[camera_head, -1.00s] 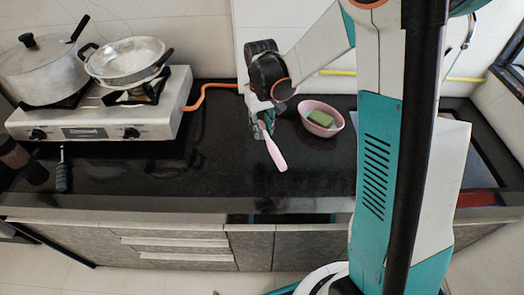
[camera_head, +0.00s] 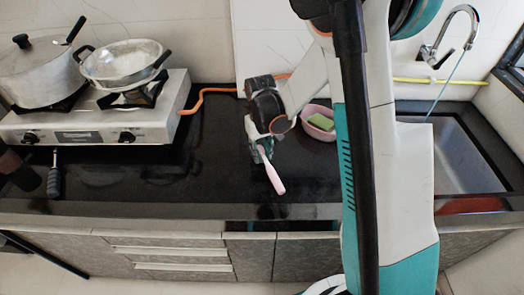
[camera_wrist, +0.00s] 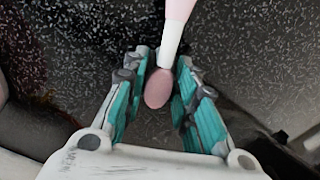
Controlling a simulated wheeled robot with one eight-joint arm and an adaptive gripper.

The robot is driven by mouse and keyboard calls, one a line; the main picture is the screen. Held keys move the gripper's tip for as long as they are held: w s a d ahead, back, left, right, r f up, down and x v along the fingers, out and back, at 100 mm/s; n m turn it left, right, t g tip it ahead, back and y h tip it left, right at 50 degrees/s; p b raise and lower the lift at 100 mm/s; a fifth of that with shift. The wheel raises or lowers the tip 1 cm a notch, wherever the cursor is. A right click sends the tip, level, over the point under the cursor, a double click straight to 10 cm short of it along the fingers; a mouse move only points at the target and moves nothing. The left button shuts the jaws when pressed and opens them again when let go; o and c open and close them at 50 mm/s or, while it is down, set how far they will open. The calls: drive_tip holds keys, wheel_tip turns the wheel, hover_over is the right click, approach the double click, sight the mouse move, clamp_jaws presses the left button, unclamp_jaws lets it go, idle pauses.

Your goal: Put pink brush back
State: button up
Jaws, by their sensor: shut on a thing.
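The pink brush (camera_head: 274,179) is in my gripper (camera_head: 261,150), over the black counter in the head view. Its pink handle points down and toward the front edge. In the wrist view, the brush's white neck (camera_wrist: 171,45) and pink head (camera_wrist: 158,88) lie between the two teal fingers of my gripper (camera_wrist: 160,78), with the handle running out at the top. The fingers are shut on the brush around the neck and head. I cannot tell whether the brush touches the counter.
A pink bowl (camera_head: 330,134) with a green sponge (camera_head: 323,121) stands right of my gripper, partly hidden by my arm. A sink (camera_head: 462,158) with a tap (camera_head: 437,52) is at the right. A stove (camera_head: 95,122) with pans is at the left. The counter between is clear.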

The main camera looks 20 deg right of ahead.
drive_tip(key=shift+s+f, duration=0.1)
drive_tip(key=shift+f, duration=0.05)
drive_tip(key=o, duration=1.1)
drive_tip(key=shift+c, duration=0.2)
wheel_tip(320, 180, up, 13)
drive_tip(key=p, duration=0.4)
drive_tip(key=s+r+t, duration=0.3)
drive_tip(key=s+r, duration=0.7)
drive_tip(key=r, duration=0.2)
drive_tip(key=s+r+t, duration=0.2)
drive_tip(key=s+t, duration=0.2)
drive_tip(key=s, duration=0.7)
drive_tip(key=shift+d+r+m, duration=0.25)
drive_tip(key=shift+d+m, duration=0.05)
drive_tip(key=shift+m, duration=0.1)
